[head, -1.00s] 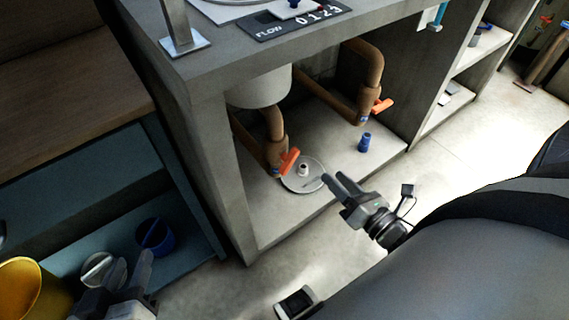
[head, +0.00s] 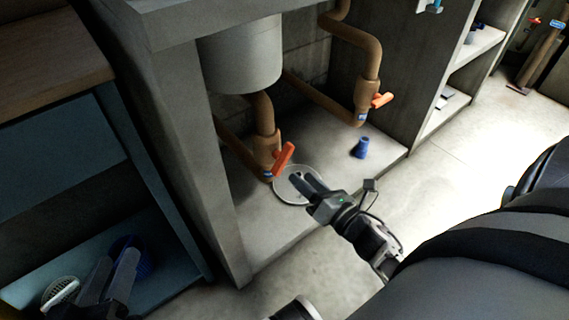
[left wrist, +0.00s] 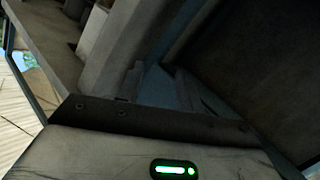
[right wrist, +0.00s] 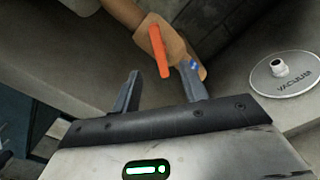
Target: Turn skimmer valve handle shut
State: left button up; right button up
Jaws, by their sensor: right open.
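An orange valve handle (head: 283,159) sits tilted on the brown pipe valve below the grey cylinder. It also shows in the right wrist view (right wrist: 159,51), beyond and between my fingertips. A second orange handle (head: 382,100) sits on the right-hand brown pipe. Both valves carry small blue tags that I cannot read, so I cannot tell which is the skimmer's. My right gripper (head: 305,184) is open and empty, just right of and below the nearer handle, apart from it. My left gripper (head: 114,268) is open and empty by the blue shelf at lower left.
A round plate marked VACUUM (right wrist: 285,75) lies on the cabinet floor under my right gripper. A blue fitting (head: 361,148) stands to its right. The cabinet's left concrete post (head: 205,170) and grey cylinder (head: 243,60) bound the opening. A blue basket (head: 140,255) is on the left shelf.

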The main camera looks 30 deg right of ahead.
aim_at(285, 162)
jog(key=w, duration=0.2)
jog(key=w+b, duration=0.1)
jog(key=w, duration=0.5)
jog(key=shift+w+a, duration=0.1)
jog(key=shift+a, duration=0.2)
grip_shut()
